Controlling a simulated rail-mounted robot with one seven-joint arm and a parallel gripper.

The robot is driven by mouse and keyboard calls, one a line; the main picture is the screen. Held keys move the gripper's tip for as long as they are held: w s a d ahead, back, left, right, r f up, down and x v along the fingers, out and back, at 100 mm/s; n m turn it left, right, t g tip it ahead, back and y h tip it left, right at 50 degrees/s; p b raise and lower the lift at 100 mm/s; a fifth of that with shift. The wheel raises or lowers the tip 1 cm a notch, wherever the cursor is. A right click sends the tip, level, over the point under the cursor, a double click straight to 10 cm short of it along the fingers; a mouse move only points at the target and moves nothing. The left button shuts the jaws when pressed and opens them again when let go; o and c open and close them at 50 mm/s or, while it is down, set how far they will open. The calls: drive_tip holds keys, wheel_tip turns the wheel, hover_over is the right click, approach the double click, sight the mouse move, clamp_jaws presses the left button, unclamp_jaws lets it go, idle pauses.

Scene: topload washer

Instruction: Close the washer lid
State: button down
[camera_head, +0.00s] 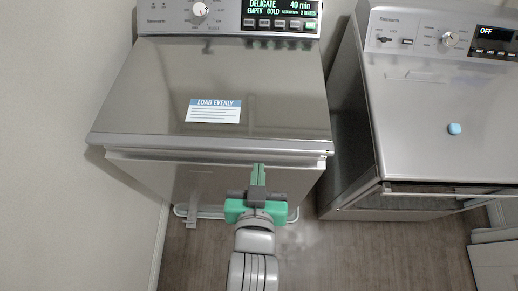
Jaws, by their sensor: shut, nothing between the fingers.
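The washer (190,182) stands at the left, its control panel (228,15) at the back reading "DELICATE 40 min EMPTY COLD". Its grey lid (155,85) lies flat over the top and looks closed, with a "LOAD EVENLY" label (213,111) on it. Whether a small gap is left under the lid's front edge I cannot tell. My gripper (258,170), green and dark grey, is in front of the washer, below the lid's front edge. Its fingers are together and empty, pointing toward the washer front. Contact with the washer cannot be made out.
A second machine (430,95) with an "OFF" display stands at the right, a small blue object (454,128) on its top. A front handle bar (430,192) sticks out from it. A pale wall (60,120) borders the left. Wooden floor (370,250) lies clear in front.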

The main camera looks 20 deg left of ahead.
drive_tip(key=w+f, duration=0.2)
drive_tip(key=w+a+f, duration=0.1)
drive_tip(key=w+f, duration=0.1)
drive_tip(key=w, duration=0.1)
drive_tip(key=w+f, duration=0.2)
drive_tip(key=f, duration=0.1)
drive_tip(key=shift+w+a, duration=0.4)
drive_tip(key=shift+f, duration=0.15)
